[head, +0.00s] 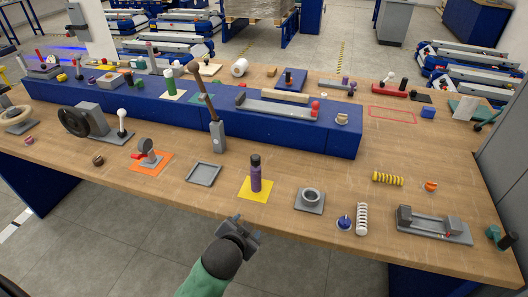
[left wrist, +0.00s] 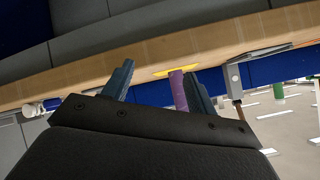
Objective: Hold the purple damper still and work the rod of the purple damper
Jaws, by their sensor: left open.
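The purple damper (head: 256,181) stands upright on a yellow square mat (head: 246,194) near the front edge of the table. Its top end is dark. My left gripper (head: 240,228) is in front of the table edge, apart from the damper and nearer the robot. In the left wrist view, which is rolled over, its two fingers (left wrist: 158,85) are spread with nothing between them touching. The purple damper (left wrist: 178,92) shows beyond them, closer to the right finger, which partly covers it. The rod is not clear in either view. My right gripper is not in view.
A grey square tray (head: 203,173) lies left of the damper, and a grey block with a ring (head: 310,199) stands to its right. Behind are a lever on a grey base (head: 217,135) and a long blue raised shelf (head: 285,135). The wooden table (head: 165,190) has bare patches.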

